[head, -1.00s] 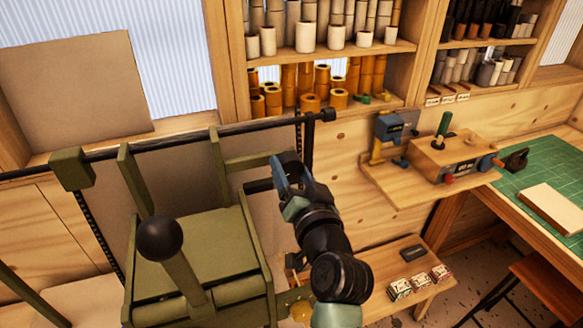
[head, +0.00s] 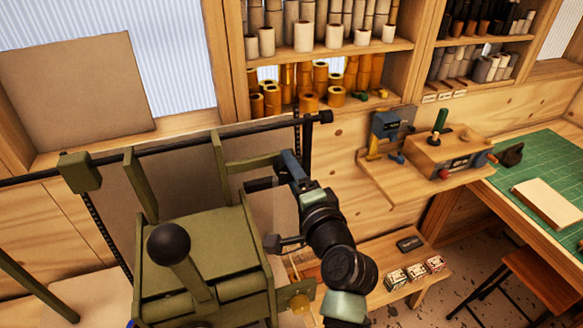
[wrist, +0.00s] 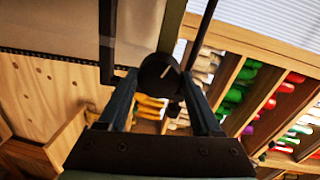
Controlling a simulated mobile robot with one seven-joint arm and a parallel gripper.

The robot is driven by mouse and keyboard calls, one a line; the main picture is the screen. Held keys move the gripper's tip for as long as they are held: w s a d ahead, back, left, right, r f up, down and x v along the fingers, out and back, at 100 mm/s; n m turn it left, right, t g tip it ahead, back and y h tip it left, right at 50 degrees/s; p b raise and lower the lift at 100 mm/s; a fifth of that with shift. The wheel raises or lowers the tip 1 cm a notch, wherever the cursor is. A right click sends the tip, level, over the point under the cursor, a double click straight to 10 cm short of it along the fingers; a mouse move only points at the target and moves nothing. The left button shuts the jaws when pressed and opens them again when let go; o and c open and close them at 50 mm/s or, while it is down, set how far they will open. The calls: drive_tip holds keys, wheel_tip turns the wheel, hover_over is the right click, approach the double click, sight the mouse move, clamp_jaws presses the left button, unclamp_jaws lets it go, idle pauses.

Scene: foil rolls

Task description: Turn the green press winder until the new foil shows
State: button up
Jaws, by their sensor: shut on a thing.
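The green press (head: 205,245) stands at the lower left of the head view, with a black ball-topped lever (head: 168,243) in front. My gripper (head: 287,168) reaches to the press's right side, beside its upper green arm. In the wrist view, a round black winder knob (wrist: 160,72) with a white mark sits between my two blue fingers, and my gripper is shut on it. In the head view the knob is mostly hidden by my gripper. A dark bar (head: 262,184) shows just left of it. I cannot make out a strip of new foil.
Shelves (head: 330,44) with many foil rolls stand behind. A small wooden ledge at the right holds a wooden box device (head: 450,152) and a blue clamp (head: 390,125). A low bench (head: 385,258) with small boxes is lower right, near my arm.

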drive_tip(key=shift+m, duration=0.8)
drive_tip(key=shift+f+p, duration=0.1)
drive_tip(key=shift+p, duration=0.2)
drive_tip(key=o, duration=1.4)
drive_tip(key=shift+b+v, duration=2.25)
drive_tip(key=shift+v, duration=4.3)
drive_tip(key=shift+w+d, duration=0.1)
drive_tip(key=shift+d, duration=0.05)
